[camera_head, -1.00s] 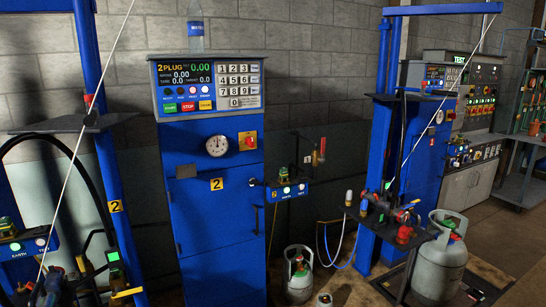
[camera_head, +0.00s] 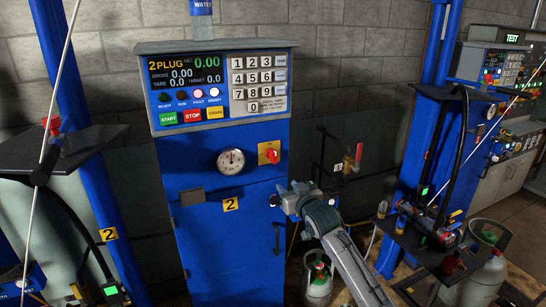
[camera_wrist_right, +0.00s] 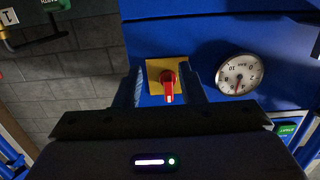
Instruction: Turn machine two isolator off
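The machine two isolator is a red rotary knob (camera_head: 272,155) on a yellow plate (camera_head: 263,147), on the blue cabinet right of the round gauge. In the right wrist view, the knob (camera_wrist_right: 168,85) shows upside down with a white mark on its handle, and the yellow plate (camera_wrist_right: 153,67) is behind it. My right gripper (camera_head: 292,191) is below and right of the isolator in the head view. In the wrist view its fingers (camera_wrist_right: 163,88) are apart, one each side of the knob in the picture. Contact is not visible. My left gripper is not in view.

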